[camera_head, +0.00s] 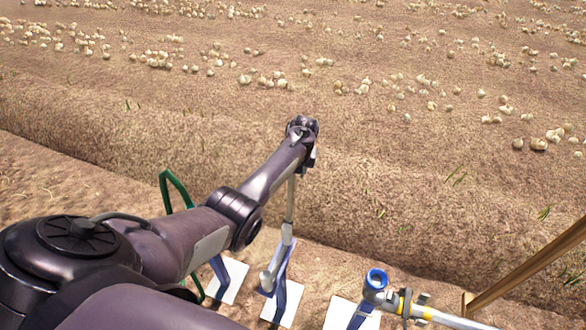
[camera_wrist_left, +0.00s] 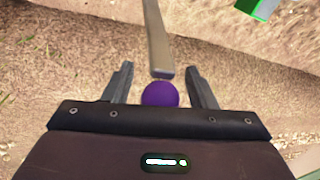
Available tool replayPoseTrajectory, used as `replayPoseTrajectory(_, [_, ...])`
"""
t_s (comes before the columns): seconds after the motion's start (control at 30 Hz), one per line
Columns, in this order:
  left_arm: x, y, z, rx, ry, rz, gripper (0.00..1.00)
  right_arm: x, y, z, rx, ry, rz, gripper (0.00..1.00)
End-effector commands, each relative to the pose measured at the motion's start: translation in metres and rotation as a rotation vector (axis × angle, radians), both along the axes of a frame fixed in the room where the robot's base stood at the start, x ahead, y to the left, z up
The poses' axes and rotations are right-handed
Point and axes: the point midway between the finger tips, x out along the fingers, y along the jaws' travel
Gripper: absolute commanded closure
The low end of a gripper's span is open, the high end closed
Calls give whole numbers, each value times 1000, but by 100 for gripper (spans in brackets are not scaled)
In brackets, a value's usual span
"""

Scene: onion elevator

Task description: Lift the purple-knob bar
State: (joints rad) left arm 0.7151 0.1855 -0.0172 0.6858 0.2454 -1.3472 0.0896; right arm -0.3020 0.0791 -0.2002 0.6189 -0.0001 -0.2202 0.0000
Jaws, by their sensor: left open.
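The purple knob (camera_wrist_left: 160,94) shows in the left wrist view at the near end of a flat grey bar (camera_wrist_left: 157,40). My left gripper (camera_wrist_left: 160,80) is open, with one finger on each side of the knob and a gap visible at both sides. In the head view my left arm reaches from the lower left to the middle, and the grey bar (camera_head: 290,207) runs down from beneath its wrist. The knob and the fingers are hidden there by the wrist. My right gripper is not in view.
A green bent frame (camera_head: 168,190) stands left of the bar, partly behind my arm. White plates (camera_head: 337,315) with blue supports lie below. A pipe with a blue ring (camera_head: 376,279) and a wooden post (camera_head: 530,265) are at lower right. Soil with scattered onions lies beyond.

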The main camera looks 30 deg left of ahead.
Motion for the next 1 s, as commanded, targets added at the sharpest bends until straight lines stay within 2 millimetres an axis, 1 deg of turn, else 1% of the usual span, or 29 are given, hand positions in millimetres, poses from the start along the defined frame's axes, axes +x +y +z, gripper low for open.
replayPoseTrajectory(0.13, [0,0,2,0,-1,1,48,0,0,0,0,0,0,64])
replayPoseTrajectory(0.23, [1,-1,10,2,-4,-1,48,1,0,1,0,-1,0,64])
replayPoseTrajectory(0.37, [0,-5,29,2,-4,0,48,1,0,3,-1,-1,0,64])
replayPoseTrajectory(0.5, [-1,-11,51,1,-3,-1,48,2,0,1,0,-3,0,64])
replayPoseTrajectory(0.6, [-1,-13,64,1,-3,-1,48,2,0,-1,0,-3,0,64])
replayPoseTrajectory(0.7, [-2,-15,72,1,-2,0,48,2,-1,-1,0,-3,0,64])
replayPoseTrajectory(0.8, [-2,-16,76,0,1,0,48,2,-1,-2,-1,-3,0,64])
replayPoseTrajectory(1.0, [-2,-16,76,0,1,0,48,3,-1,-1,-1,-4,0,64])
